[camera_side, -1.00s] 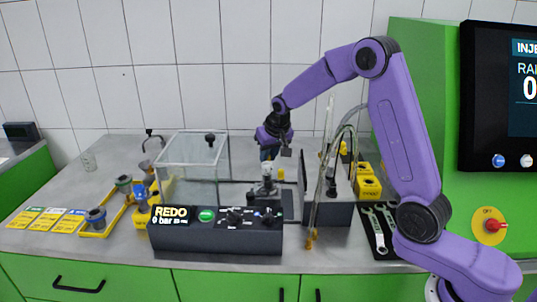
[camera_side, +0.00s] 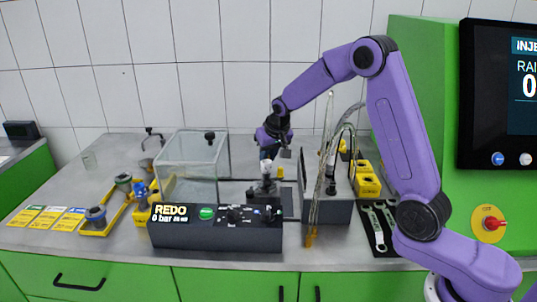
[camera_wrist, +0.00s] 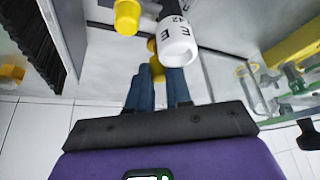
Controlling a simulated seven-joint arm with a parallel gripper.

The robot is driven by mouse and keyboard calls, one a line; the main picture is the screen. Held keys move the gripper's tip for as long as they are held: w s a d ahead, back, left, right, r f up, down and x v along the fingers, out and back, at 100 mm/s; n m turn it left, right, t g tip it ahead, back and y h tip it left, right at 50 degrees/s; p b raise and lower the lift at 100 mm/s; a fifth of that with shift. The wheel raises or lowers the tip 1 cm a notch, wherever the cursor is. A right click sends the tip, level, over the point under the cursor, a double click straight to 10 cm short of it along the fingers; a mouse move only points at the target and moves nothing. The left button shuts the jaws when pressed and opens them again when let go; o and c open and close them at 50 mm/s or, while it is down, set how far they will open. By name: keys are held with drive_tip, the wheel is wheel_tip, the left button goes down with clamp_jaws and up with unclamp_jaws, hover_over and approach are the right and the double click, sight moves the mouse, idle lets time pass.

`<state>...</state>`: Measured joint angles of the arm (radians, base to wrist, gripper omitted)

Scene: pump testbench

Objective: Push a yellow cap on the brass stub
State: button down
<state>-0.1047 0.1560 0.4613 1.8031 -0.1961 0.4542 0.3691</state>
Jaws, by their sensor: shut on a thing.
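My gripper (camera_wrist: 157,75) shows two blue fingers in the wrist view, shut on a small yellow piece (camera_wrist: 157,68) between them. The piece is mostly hidden, so I cannot tell its full shape. A white cylinder (camera_wrist: 177,42) with black letters stands just beyond the fingertips and partly covers them. In the side view my gripper (camera_side: 268,153) points down over the pump fixture, close above this white part (camera_side: 267,165). A separate yellow cap (camera_wrist: 127,15) stands beyond the fingers to the left. I cannot clearly make out the brass stub; the fingers and white cylinder block that area.
A clear box (camera_side: 188,165) stands left of the fixture. A black control box (camera_side: 215,235) is in front. A panel with hoses (camera_side: 335,175) stands close on the right. Yellow bins (camera_side: 366,180) and wrenches (camera_side: 378,228) lie farther right. A yellow tray (camera_side: 98,229) is at left.

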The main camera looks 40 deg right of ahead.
drive_tip(key=shift+s+f, duration=0.1)
drive_tip(key=shift+f, duration=0.55)
drive_tip(key=shift+s+a+f, duration=0.3)
drive_tip(key=shift+a+f, duration=0.05)
drive_tip(key=shift+f, duration=0.2)
idle(0.5)
drive_tip(key=c, duration=1)
unclamp_jaws()
drive_tip(key=shift+o, duration=0.2)
drive_tip(key=shift+r, duration=1.7)
drive_tip(key=shift+w+d+r, duration=0.1)
drive_tip(key=shift+d+r, duration=0.05)
drive_tip(key=shift+r, duration=0.9)
drive_tip(key=shift+w+d+r, duration=0.1)
drive_tip(key=shift+r, duration=0.9)
